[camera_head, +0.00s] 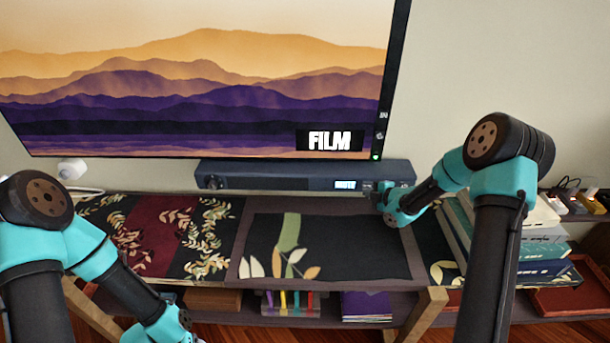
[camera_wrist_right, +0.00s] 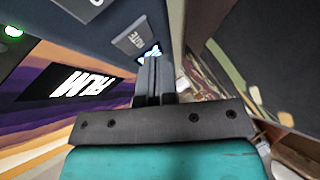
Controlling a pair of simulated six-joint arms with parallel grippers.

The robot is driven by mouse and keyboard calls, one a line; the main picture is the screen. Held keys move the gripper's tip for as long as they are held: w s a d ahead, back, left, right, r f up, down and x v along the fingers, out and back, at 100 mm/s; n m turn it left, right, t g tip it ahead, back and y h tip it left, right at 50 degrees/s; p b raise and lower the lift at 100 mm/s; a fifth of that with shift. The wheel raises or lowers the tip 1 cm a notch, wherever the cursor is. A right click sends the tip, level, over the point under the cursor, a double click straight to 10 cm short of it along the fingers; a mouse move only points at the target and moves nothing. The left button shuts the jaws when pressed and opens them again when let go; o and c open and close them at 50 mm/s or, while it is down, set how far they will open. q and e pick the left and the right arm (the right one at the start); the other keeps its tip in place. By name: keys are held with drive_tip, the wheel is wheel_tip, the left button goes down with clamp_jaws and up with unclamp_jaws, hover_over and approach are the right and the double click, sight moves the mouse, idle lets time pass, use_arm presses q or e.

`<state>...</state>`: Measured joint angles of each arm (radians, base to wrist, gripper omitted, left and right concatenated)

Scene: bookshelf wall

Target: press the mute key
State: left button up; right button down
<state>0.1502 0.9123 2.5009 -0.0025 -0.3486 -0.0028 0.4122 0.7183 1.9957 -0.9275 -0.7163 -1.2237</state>
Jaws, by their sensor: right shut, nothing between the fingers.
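The dark soundbar (camera_head: 290,178) lies under the television, with a lit display (camera_head: 345,185) reading MUTE near its right end. My right gripper (camera_head: 374,190) is at the front of the soundbar, just right of that display. In the right wrist view, a grey key (camera_wrist_right: 132,41) with lettering that looks like MUTE is on the dark panel, just ahead and left of my shut, empty fingertips (camera_wrist_right: 152,62). A small blue-white lit patch (camera_wrist_right: 150,51) shows at the tips. I cannot tell whether the fingers touch anything. My left arm is low at left, its fingers out of frame.
The television (camera_head: 190,80) shows a FILM label and has a green light at its lower right corner. A dark patterned runner (camera_head: 330,245) covers the shelf top in front of the soundbar. Stacked books (camera_head: 530,245) stand at right, behind my right arm. A white device (camera_head: 72,168) is at left.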

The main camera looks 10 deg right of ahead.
drive_tip(key=shift+w, duration=0.1)
idle(0.3)
drive_tip(key=shift+w+d, duration=0.1)
drive_tip(key=shift+w, duration=0.25)
drive_tip(key=shift+w+d, duration=0.1)
drive_tip(key=shift+w, duration=0.15)
idle(0.6)
drive_tip(key=shift+s, duration=0.1)
drive_tip(key=shift+s+a, duration=0.2)
drive_tip(key=shift+s, duration=0.4)
drive_tip(key=shift+s, duration=0.15)
drive_tip(key=shift+s+a, duration=0.25)
drive_tip(key=shift+s, duration=0.65)
drive_tip(key=shift+s+a, duration=0.3)
drive_tip(key=shift+s, duration=0.65)
drive_tip(key=shift+s+a, duration=0.25)
drive_tip(key=shift+s, duration=0.65)
